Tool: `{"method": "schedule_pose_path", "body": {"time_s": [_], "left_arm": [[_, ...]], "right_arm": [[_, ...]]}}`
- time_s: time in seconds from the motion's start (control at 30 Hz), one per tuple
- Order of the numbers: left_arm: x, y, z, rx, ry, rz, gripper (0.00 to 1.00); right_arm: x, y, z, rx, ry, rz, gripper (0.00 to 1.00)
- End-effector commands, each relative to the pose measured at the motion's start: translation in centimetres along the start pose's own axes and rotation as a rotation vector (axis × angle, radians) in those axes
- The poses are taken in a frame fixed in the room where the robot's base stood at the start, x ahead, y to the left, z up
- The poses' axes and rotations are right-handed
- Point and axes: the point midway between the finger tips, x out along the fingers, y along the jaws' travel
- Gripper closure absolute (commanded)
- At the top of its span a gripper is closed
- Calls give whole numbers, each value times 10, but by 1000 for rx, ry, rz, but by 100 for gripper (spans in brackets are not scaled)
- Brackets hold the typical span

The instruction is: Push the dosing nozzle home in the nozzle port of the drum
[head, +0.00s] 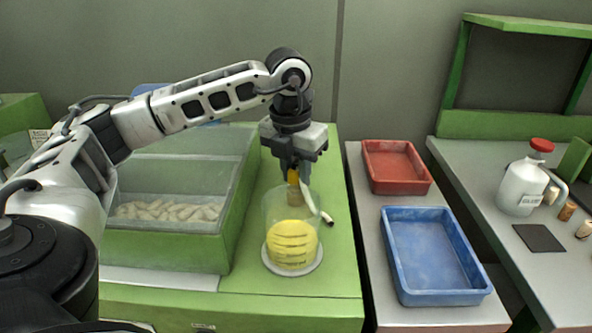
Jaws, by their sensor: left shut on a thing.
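The drum (291,245) looks like a clear upright cylinder with a yellow, dark-banded lower part. It stands on a round pale base (291,270) on the green bench. My left gripper (293,177) points down over the drum's top and is shut on a small yellow-and-tan piece, seemingly the dosing nozzle (293,180). The lower end of this piece overlaps the drum's upper part in the picture. I cannot tell how deep it sits, and the nozzle port is not clearly visible. A pale bent tube (309,196) with a dark end hangs beside the gripper. My right gripper is not in view.
A red tray (395,165) and a blue tray (435,255) lie to the right. A white jug (520,188) with a red cap stands at far right near a dark pad (540,238).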

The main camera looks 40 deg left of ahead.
Motion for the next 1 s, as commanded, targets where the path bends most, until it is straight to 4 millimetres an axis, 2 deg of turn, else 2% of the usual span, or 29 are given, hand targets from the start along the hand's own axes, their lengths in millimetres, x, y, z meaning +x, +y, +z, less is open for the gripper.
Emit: {"method": "schedule_pose_path", "body": {"time_s": [0.17, 0.2, 0.27, 0.67, 0.73, 1.0], "left_arm": [[3, 0, 0, 0, -1, -1, 100], [2, 0, 0, 0, -2, -1, 65], [2, 0, 0, 0, -2, -1, 50], [3, 0, 0, 0, 0, 0, 50], [1, 0, 0, 0, -1, 0, 50], [-65, -1, 1, 1, -7, -3, 50]], "right_arm": [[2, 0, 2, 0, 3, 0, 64], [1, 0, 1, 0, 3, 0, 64], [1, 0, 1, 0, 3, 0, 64], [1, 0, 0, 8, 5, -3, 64], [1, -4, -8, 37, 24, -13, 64], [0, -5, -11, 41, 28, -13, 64]]}}
